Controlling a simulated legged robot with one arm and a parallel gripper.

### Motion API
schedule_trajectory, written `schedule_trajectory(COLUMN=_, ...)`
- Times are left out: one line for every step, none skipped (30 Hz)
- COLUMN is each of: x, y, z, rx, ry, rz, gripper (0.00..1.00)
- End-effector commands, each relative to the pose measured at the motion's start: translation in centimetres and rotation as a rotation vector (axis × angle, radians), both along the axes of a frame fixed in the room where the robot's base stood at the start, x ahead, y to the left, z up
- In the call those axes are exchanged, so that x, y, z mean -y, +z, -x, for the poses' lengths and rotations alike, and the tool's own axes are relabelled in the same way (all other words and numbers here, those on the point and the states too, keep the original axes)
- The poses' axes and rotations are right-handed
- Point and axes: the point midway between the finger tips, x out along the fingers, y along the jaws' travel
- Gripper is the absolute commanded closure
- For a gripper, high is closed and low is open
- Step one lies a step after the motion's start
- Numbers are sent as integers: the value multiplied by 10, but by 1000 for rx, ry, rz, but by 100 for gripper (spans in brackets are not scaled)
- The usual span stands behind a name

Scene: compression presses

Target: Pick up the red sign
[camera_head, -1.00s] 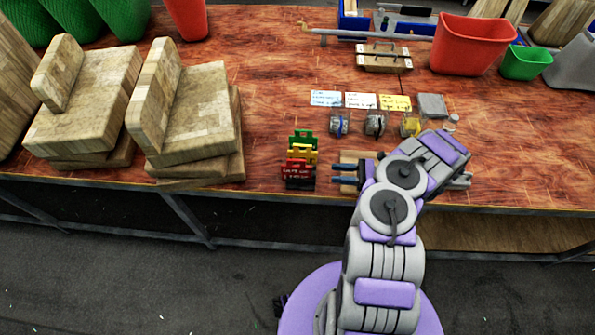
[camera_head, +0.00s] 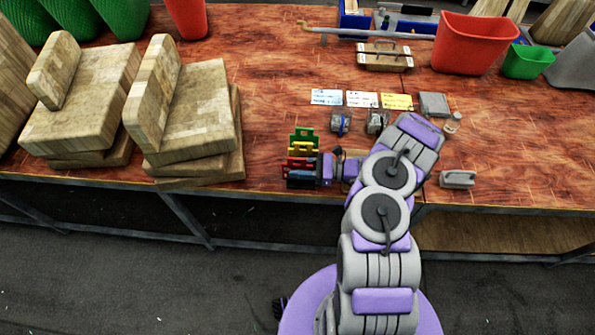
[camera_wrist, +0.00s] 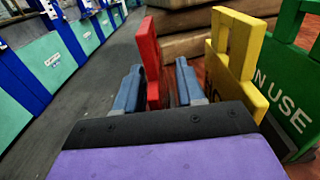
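The red sign (camera_head: 297,163) stands upright near the front edge of the table, at the front of a row of signs. Its lower part is hidden by my gripper in the head view. In the wrist view the red sign (camera_wrist: 148,58) stands between my gripper's (camera_wrist: 158,85) two blue fingers. It is close to the left finger, and a gap shows between it and the right finger. My gripper (camera_head: 303,173) is open around the sign, reaching in from the right in the head view.
A yellow sign (camera_head: 303,147) and a green sign (camera_head: 302,136) stand just behind the red one. Stacked wooden blocks (camera_head: 195,110) lie to the left. Cards (camera_head: 361,99) and small padlock-like items lie behind my arm. A grey handled block (camera_head: 457,179) lies right.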

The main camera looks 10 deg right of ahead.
Motion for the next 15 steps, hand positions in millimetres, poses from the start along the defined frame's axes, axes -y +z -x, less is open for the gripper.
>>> schedule_trajectory(x=-3, y=0, z=-1, rx=0, ry=1, rz=1, gripper=62)
schedule_trajectory(x=-4, y=0, z=-1, rx=0, ry=1, rz=1, gripper=62)
schedule_trajectory(x=-5, y=0, z=-1, rx=-1, ry=1, rz=2, gripper=62)
schedule_trajectory(x=-5, y=0, z=-2, rx=-1, ry=0, rz=2, gripper=62)
schedule_trajectory(x=-4, y=0, z=-2, rx=0, ry=0, rz=1, gripper=62)
schedule_trajectory(x=-4, y=0, z=-2, rx=0, ry=0, rz=1, gripper=62)
schedule_trajectory(x=-4, y=0, z=-2, rx=0, ry=0, rz=1, gripper=62)
schedule_trajectory(x=-4, y=0, z=-2, rx=0, ry=0, rz=0, gripper=62)
schedule_trajectory(x=-4, y=0, z=-2, rx=0, ry=0, rz=0, gripper=63)
schedule_trajectory(x=-4, y=0, z=-2, rx=0, ry=0, rz=0, gripper=66)
schedule_trajectory(x=-4, y=0, z=-2, rx=0, ry=0, rz=0, gripper=68)
schedule_trajectory(x=-4, y=0, z=-2, rx=0, ry=0, rz=0, gripper=72)
schedule_trajectory(x=-4, y=0, z=-2, rx=0, ry=0, rz=0, gripper=75)
schedule_trajectory(x=-4, y=0, z=-2, rx=0, ry=0, rz=0, gripper=78)
schedule_trajectory(x=-3, y=0, z=-2, rx=0, ry=0, rz=0, gripper=82)
